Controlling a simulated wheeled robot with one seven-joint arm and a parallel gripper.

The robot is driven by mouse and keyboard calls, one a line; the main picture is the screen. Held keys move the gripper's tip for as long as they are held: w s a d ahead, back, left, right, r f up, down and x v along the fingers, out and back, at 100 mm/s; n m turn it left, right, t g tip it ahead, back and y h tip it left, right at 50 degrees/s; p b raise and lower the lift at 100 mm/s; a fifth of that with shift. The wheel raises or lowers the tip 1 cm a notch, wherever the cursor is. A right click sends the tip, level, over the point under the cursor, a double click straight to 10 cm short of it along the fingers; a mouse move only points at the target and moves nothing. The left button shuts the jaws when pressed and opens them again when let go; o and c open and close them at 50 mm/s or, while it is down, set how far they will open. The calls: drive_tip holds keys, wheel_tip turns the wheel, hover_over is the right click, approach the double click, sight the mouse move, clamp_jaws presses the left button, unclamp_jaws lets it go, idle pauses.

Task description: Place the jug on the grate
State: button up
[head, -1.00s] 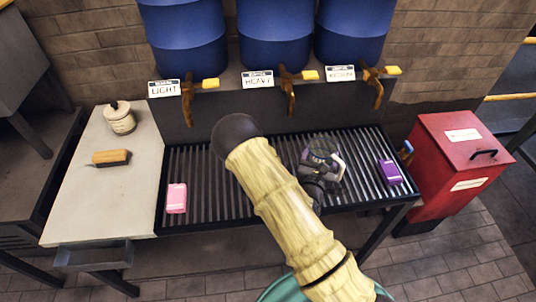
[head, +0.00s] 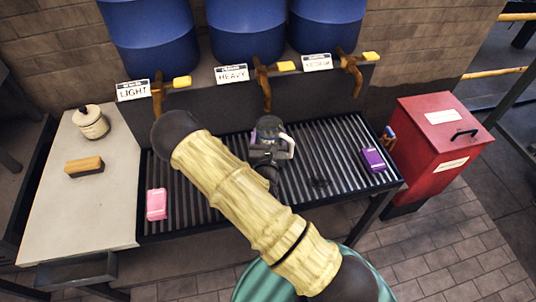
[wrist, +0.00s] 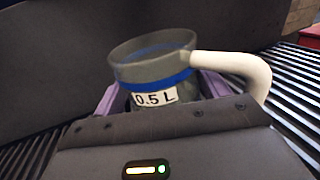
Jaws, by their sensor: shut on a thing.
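The jug (wrist: 155,66) is grey and see-through with a blue band, a "0.5 L" label and a white handle on its right in the wrist view. My gripper (wrist: 160,92) is shut on it, with a purple finger at either side. In the head view the jug (head: 269,126) looks upright over the rear middle of the slatted dark grate (head: 222,202), below the HEAVY tap. I cannot tell whether its base touches the slats. My arm hides part of the grate.
A pink block (head: 156,204) lies on the grate's left end and a purple block (head: 373,160) on its right. A pale side table (head: 85,215) stands left, a red bin (head: 440,145) right.

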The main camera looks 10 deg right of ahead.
drive_tip(key=shift+w+a+r, duration=0.1)
drive_tip(key=shift+a+r, duration=0.05)
drive_tip(key=shift+a, duration=0.05)
drive_tip(key=s+a+m+g+h+b, duration=0.2)
drive_tip(key=s+a+m+g+h, duration=0.1)
drive_tip(key=a, duration=0.4)
drive_tip(key=s+a+r+m+g+h+b, duration=0.1)
drive_tip(key=s+a+m+g+h+b, duration=0.1)
drive_tip(key=s+a+h, duration=0.4)
drive_tip(key=shift+s+a+r+m+g, duration=0.3)
drive_tip(key=shift+s+a+m+g, duration=0.5)
drive_tip(key=shift+s+a+m, duration=0.35)
drive_tip(key=shift+w+d, duration=0.1)
drive_tip(key=shift+w, duration=0.05)
drive_tip(key=x, duration=1.6)
drive_tip(key=shift+w+d+r+p, duration=0.15)
drive_tip(key=shift+d+r+p, duration=0.05)
drive_tip(key=shift+d+p, duration=0.2)
